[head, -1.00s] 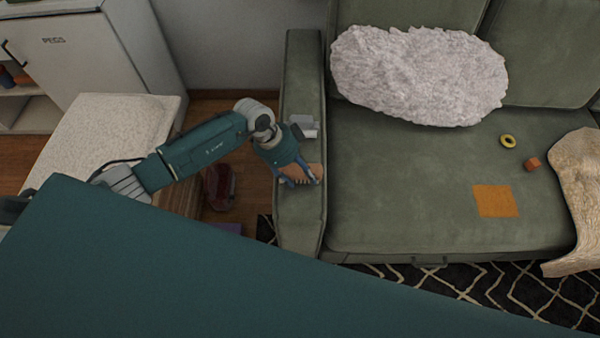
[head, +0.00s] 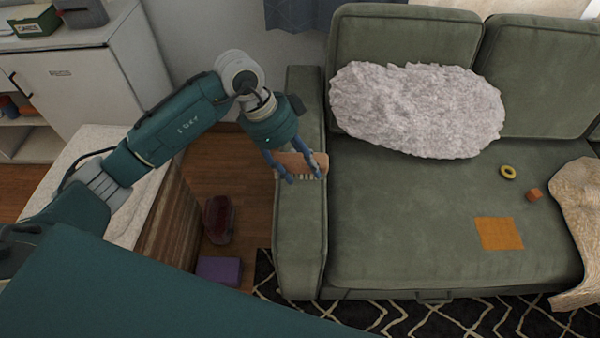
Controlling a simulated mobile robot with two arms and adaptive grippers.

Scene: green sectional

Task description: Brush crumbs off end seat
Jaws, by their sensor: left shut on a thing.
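My left gripper (head: 304,177) is shut on a wooden brush (head: 291,163) with pale bristles, above the sofa's left armrest (head: 300,235). The bristles point down; I cannot tell whether they touch the armrest. The end seat (head: 390,225) is the green cushion to the right of that arm. A shaggy white cushion (head: 418,108) leans at its back. An orange square cloth (head: 499,233), a yellow ring (head: 508,172) and a small orange block (head: 534,195) lie on the seat's right part. I cannot make out crumbs. My right gripper is not in view.
A beige throw (head: 577,225) hangs over the seat's right front. A dark red object (head: 219,219) and a purple box (head: 219,270) are on the floor left of the sofa. A white cabinet (head: 85,85) stands at the back left. The seat's left half is clear.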

